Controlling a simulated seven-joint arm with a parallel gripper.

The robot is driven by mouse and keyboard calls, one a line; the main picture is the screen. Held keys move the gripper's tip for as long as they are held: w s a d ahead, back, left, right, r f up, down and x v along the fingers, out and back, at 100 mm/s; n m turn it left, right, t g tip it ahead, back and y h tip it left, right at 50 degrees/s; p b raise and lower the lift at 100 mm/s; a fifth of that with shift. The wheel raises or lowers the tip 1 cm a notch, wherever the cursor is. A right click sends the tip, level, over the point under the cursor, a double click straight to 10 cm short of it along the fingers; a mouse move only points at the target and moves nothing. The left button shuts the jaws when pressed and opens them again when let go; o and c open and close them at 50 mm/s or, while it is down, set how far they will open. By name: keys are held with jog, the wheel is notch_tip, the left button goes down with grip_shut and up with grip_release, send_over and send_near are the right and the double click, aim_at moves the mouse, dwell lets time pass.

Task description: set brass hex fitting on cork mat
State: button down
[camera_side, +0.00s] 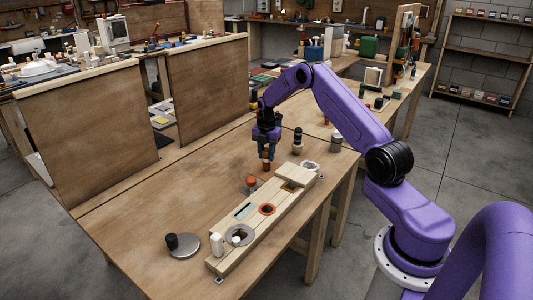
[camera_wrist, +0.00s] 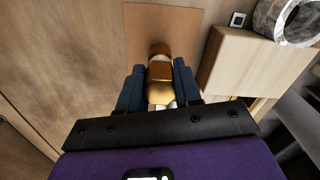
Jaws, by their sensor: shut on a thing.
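My gripper (camera_wrist: 158,72) is shut on the brass hex fitting (camera_wrist: 160,92), which sits between the two dark fingers in the wrist view. Its far end is a copper-brown round part. The cork mat (camera_wrist: 146,22) is a flat tan-brown rectangle beyond and partly behind the fitting. The fitting's far end overlaps the mat in this view; I cannot tell whether they touch. In the side view my gripper (camera_side: 267,150) points down over the bench, with the fitting (camera_side: 266,166) low below its fingers. I cannot make out the mat there.
A long pale wooden block (camera_side: 262,225) with round openings lies in front of the gripper. An orange-topped piece (camera_side: 250,182) stands close by. A dark-and-tan cylinder (camera_side: 297,141) and a grey ring (camera_wrist: 287,20) are to the right.

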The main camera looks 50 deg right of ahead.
jog(key=shift+f, duration=0.45)
dwell(0.3)
jog(key=c, duration=0.7)
grip_release()
notch_tip(320, 180, up, 17)
jog(key=shift+r, duration=0.2)
